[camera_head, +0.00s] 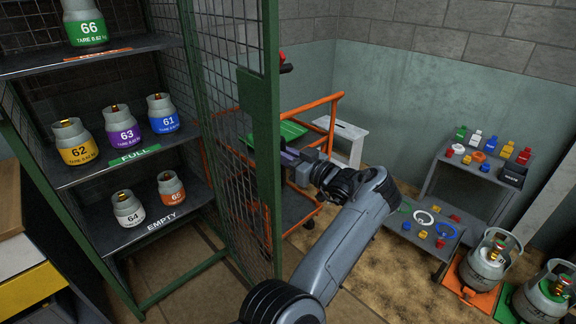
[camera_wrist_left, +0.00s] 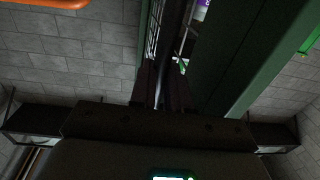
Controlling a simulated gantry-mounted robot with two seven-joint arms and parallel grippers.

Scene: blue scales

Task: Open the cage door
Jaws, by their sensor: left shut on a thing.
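The cage door (camera_head: 264,130) is a green-framed wire mesh panel. It stands swung out from the cage, whose shelves are open to view on its left. My left gripper (camera_head: 291,158) is at the outer edge of the door frame, about mid-height, reaching in from the right. In the left wrist view its fingers (camera_wrist_left: 160,92) are shut on a dark upright bar (camera_wrist_left: 173,50), which looks like the door handle, beside the green door frame (camera_wrist_left: 262,60). The exact contact is dark and partly hidden. My right gripper is not in view.
Numbered gas canisters (camera_head: 123,130) stand on the cage shelves (camera_head: 95,172). An orange cart (camera_head: 322,100) and a white stool (camera_head: 347,133) are behind my arm. A grey shelf cart (camera_head: 470,180) and two canisters on scales (camera_head: 488,262) are at right.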

